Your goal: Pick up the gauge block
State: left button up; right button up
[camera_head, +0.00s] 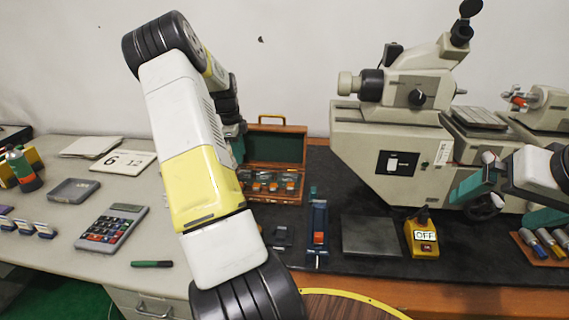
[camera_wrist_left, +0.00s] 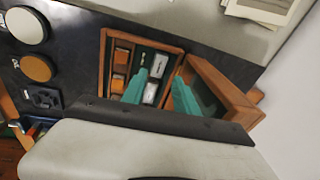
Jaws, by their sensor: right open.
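The gauge blocks (camera_head: 273,187) lie in the open wooden case (camera_head: 275,127), in the middle of the head view; I cannot tell which one the task means. The left wrist view shows the case (camera_wrist_left: 103,58) with orange blocks (camera_wrist_left: 120,62) and grey-white blocks (camera_wrist_left: 158,65) in dark compartments. My left gripper (camera_wrist_left: 160,93) has its two teal fingers apart over the case, near its hinge side, with a pale block (camera_wrist_left: 150,93) visible between them. No block is seen gripped. In the head view my left arm hides most of this gripper. My right gripper (camera_head: 508,202) is open and empty at the right.
A large grey measuring machine (camera_head: 395,150) stands behind. A blue stand (camera_head: 318,230), a dark plate (camera_head: 370,237) and a yellow OFF switch box (camera_head: 422,238) are on the black mat. A calculator (camera_head: 110,228) is at left. The left wrist view shows round discs (camera_wrist_left: 37,68) beside the case.

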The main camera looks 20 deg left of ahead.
aim_at(246, 172)
pick_arm(q)
jog(key=f, duration=0.5)
jog(key=w+f, duration=0.1)
jog(key=f, duration=0.1)
jog(key=shift+w+d+f, duration=0.1)
jog(key=shift+d+f, duration=0.2)
jog(key=shift+f, duration=0.1)
jog(key=shift+c, duration=0.3)
grip_shut()
